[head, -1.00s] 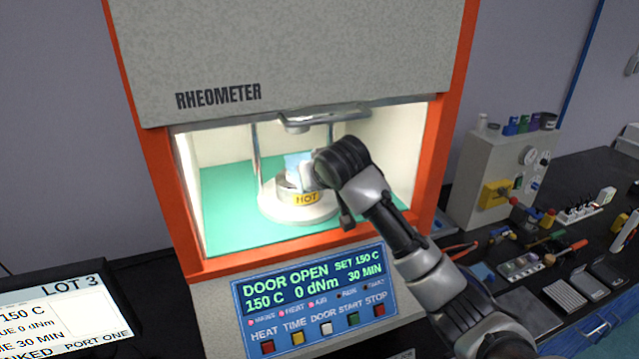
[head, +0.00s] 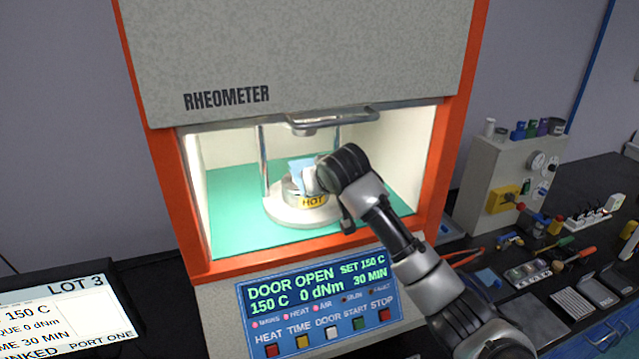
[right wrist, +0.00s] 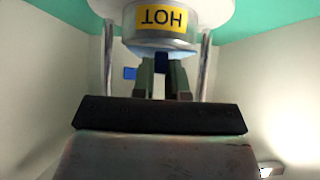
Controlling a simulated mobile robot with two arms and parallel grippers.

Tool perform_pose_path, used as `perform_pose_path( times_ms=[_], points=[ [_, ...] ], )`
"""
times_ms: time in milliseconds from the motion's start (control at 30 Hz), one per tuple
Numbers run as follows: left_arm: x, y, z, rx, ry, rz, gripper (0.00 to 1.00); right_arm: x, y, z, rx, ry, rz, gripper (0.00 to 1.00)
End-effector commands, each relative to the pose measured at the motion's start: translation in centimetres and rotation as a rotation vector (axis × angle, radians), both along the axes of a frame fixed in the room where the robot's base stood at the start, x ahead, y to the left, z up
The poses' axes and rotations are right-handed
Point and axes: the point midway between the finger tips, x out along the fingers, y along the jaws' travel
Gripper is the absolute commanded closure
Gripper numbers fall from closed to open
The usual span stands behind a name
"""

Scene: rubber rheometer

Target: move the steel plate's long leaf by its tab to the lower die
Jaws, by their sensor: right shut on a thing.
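The lower die (head: 303,205) is a round metal block with a yellow HOT label, on a white base inside the open rheometer chamber. A light blue leaf (head: 299,171) stands out above the die's top, beside my right gripper (head: 313,181). My right gripper is shut, with its fingers at the die; the fingertips are mostly hidden in the head view. In the right wrist view the fingers (right wrist: 163,78) have a dark blue piece (right wrist: 161,64) between them, close against the die (right wrist: 175,45). I cannot tell whether the leaf touches the die. My left gripper is not in view.
Thin posts (head: 264,160) stand at the chamber's sides. The control panel (head: 318,298) below reads DOOR OPEN and 150 C. The bench at right holds several tools.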

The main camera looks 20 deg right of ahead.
Motion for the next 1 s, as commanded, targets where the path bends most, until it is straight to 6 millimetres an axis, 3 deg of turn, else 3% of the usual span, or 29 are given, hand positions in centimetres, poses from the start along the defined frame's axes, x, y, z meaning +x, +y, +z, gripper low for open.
perform_pose_path(
  times_ms=[133, 167, 333, 667, 1000],
  points=[
    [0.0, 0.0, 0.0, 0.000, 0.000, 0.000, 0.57, 0.0, 0.0, 0.0, 0.000, -0.001, 0.000, 1.00],
    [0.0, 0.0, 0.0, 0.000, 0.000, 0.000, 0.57, 0.0, 0.0, 0.0, 0.000, -0.001, 0.000, 0.83],
    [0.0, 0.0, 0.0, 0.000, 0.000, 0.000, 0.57, 0.0, 0.0, 0.0, 0.000, -0.001, 0.000, 0.57],
    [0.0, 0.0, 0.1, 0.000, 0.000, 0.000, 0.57, -0.3, 0.0, 0.0, 0.000, 0.000, 0.000, 0.57],
    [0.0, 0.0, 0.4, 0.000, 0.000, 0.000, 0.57, -3.6, -0.1, 0.2, 0.000, 0.000, 0.001, 0.57]
  ],
)
